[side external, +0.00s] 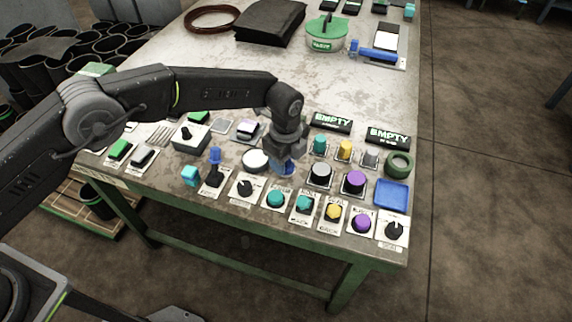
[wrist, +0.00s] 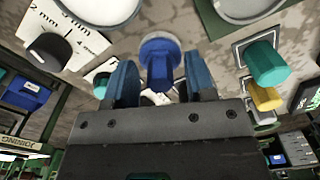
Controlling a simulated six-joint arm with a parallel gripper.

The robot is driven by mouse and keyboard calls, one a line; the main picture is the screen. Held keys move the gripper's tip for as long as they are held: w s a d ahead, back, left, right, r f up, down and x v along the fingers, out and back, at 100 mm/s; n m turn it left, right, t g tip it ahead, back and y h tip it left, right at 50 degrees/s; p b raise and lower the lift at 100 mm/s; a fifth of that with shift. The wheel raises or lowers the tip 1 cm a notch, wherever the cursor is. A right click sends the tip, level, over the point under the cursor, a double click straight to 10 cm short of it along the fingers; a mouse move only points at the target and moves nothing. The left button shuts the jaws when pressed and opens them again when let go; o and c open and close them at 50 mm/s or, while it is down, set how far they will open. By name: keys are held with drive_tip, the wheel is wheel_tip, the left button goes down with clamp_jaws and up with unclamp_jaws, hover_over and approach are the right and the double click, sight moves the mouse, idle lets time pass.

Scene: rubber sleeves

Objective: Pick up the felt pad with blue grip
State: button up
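The felt pad with blue grip (wrist: 160,52) shows in the wrist view as a blue grip on a pale round disc. It lies ahead of and between the two blue fingers of my gripper (wrist: 160,82). The fingers stand apart, with a narrow gap visible on each side of the grip. In the side view my gripper (side external: 285,168) points down low over the front middle of the bench, and I cannot tell the pad from the blue fingertips there. Whether the pad touches the bench is hidden.
A white round piece (side external: 255,160) is left of my gripper. A black knob (side external: 320,173) and a purple knob (side external: 354,182) are to the right. Several coloured knobs line the front edge. A blue tray (side external: 391,194) is at the right corner. The bench centre (side external: 300,85) is clear.

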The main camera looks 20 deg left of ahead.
clamp_jaws()
drive_tip(key=shift+r, duration=0.1)
drive_tip(key=shift+r, duration=0.45)
drive_tip(key=r, duration=0.2)
drive_tip(key=a+r, duration=0.1)
drive_tip(key=shift+w+r, duration=0.1)
drive_tip(key=shift+r, duration=0.3)
drive_tip(key=a+r, duration=0.6)
drive_tip(key=a, duration=0.4)
drive_tip(key=shift+w+a, duration=0.2)
drive_tip(key=shift+a, duration=0.15)
drive_tip(key=shift+r, duration=0.1)
drive_tip(key=c, duration=0.5)
unclamp_jaws()
drive_tip(key=shift+c, duration=1.6)
